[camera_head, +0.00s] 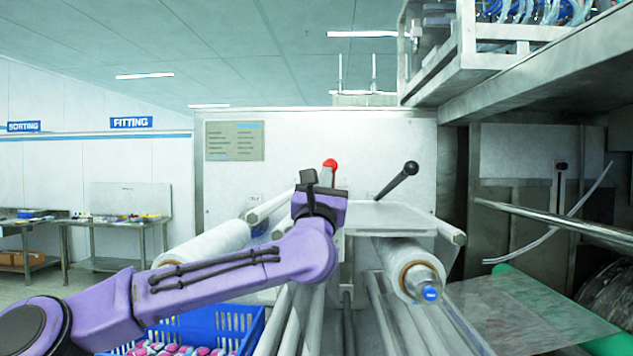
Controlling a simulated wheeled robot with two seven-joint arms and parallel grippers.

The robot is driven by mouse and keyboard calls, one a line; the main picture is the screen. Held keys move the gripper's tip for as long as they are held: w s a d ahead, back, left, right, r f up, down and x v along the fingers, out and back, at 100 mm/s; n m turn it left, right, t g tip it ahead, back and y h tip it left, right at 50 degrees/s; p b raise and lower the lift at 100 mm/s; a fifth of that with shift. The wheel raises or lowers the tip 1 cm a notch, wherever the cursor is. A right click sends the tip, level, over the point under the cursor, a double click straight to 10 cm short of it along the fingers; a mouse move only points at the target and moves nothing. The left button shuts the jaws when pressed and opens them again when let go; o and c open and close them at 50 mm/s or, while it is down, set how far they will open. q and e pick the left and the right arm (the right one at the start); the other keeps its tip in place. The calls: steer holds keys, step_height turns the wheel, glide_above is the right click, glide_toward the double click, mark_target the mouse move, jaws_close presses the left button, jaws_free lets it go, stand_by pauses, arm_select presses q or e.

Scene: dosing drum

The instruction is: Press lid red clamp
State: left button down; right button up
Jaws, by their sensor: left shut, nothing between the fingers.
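The red clamp knob (330,164) shows in the head view, at the front of the pale machine panel, just above and behind my left gripper. My left arm comes in from the left, and my left gripper (311,178) is raised in front of the panel. Its fingers are shut and empty. The gripper hides what lies below the red knob, and I cannot tell whether it touches the knob. A lever with a black knob (410,168) stands tilted to the right of it. My right gripper is not in view.
A flat metal plate (388,217) lies below the black lever. White film rolls sit on both sides, the right one (408,268) with a blue end cap. A blue crate (258,325) with packets is below my arm. A metal frame overhangs at upper right.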

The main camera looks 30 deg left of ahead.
arm_select(q)
steer(key=r, duration=0.2)
steer(key=s+r+y, duration=0.1)
steer(key=shift+s+a+n, duration=0.1)
steer(key=shift+a+n, duration=0.2)
step_height(320, 180, down, 6)
steer(key=d+h+b, duration=0.1)
steer(key=b, duration=0.5)
steer(key=s+r+b+v, duration=0.1)
steer(key=b+v, duration=0.4)
steer(key=v, duration=0.5)
steer(key=shift+s+d+r, duration=0.2)
steer(key=shift+d, duration=0.1)
